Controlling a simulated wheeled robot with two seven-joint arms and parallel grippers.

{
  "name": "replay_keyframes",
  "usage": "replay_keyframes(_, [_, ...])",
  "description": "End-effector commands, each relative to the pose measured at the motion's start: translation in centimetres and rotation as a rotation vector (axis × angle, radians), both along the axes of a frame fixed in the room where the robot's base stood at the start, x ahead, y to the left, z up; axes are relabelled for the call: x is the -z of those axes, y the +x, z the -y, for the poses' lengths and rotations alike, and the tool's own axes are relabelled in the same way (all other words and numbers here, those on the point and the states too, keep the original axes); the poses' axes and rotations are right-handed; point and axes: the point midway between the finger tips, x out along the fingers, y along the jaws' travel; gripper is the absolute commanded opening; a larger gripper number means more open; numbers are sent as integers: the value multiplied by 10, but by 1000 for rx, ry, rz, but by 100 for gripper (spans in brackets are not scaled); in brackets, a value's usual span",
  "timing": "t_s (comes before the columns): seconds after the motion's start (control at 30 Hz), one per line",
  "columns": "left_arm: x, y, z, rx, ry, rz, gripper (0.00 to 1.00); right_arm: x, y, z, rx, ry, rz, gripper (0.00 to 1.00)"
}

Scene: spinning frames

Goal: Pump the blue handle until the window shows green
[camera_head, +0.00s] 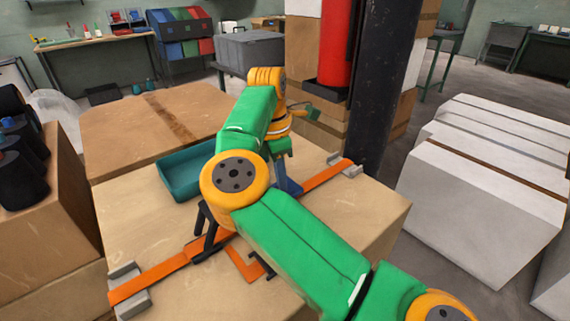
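My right arm comes in from the bottom right and crosses the wooden box top. Its wrist end, with the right gripper (281,155), points down over a blue part (288,179), which looks like the blue handle. Only a small piece of that part shows behind my forearm. The fingertips are hidden or too small to tell, so I cannot see whether they grip it. A black bracket (208,235) stands by the orange bar (160,278). I cannot see the window or its colour; my arm covers the middle of the device. My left gripper is not in view.
A teal tray (183,177) lies on the box top (130,210), left of my arm. A black post (384,85) and a red cylinder (336,45) stand behind on the right. White boxes (480,205) stand at right. Dark bottles (18,165) stand at far left.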

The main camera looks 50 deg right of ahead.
Motion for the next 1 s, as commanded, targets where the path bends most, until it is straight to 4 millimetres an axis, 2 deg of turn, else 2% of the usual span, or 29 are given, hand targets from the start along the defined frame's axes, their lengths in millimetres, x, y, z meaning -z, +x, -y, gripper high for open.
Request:
replay_keyframes(0.23, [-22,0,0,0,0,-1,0,-13,12,-26,-7,4,-2,0])
replay_keyframes(0.53, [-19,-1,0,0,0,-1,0,-12,14,-28,-3,4,1,0])
replay_keyframes(0.87, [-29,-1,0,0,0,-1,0,-68,15,-33,-3,2,3,0])
replay_keyframes(1.0, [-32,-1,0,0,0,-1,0,-81,15,-34,-3,1,2,0])
